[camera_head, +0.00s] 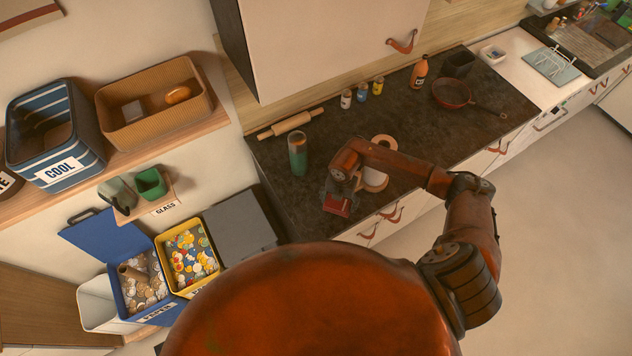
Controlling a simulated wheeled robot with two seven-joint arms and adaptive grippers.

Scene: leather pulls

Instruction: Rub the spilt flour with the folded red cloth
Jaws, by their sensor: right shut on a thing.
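My right gripper (338,192) is over the dark worktop (420,135), near its front edge. It is shut on the folded red cloth (337,207), which shows just below the fingers, low at the worktop surface. I cannot tell whether the cloth touches the surface. I cannot make out the spilt flour; the gripper and arm cover part of the worktop here. My left gripper is not in view.
A pale round item (375,181) lies beside my right forearm, partly covered by it. A green and orange cylinder (297,155) stands left of the gripper, with a rolling pin (291,123) behind. Small jars (361,92), an orange bottle (419,73) and a red pan (453,93) stand farther back.

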